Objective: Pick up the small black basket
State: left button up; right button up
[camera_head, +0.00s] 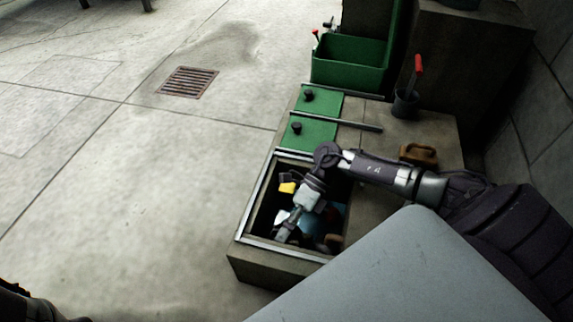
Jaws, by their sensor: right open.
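A small black basket-like container (405,103) stands on the brown counter (440,125) at the upper right. A red-handled tool (418,66) stands upright in it. My right arm comes in from the right and reaches over an open compartment (256,220) at the counter's front. My right gripper (282,236) points down into this compartment, open, well apart from the container. Whether it touches anything there I cannot tell. My left gripper is not in view.
The compartment holds a yellow item (287,187) and several other small items, partly hidden by my arm. Green lids (310,131) lie behind it. A green box (348,72) stands farther back. A brown object (418,154) lies on the counter. The concrete floor to the left is clear around a drain grate (188,82).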

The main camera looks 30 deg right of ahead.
grip_shut()
dwell(0.5)
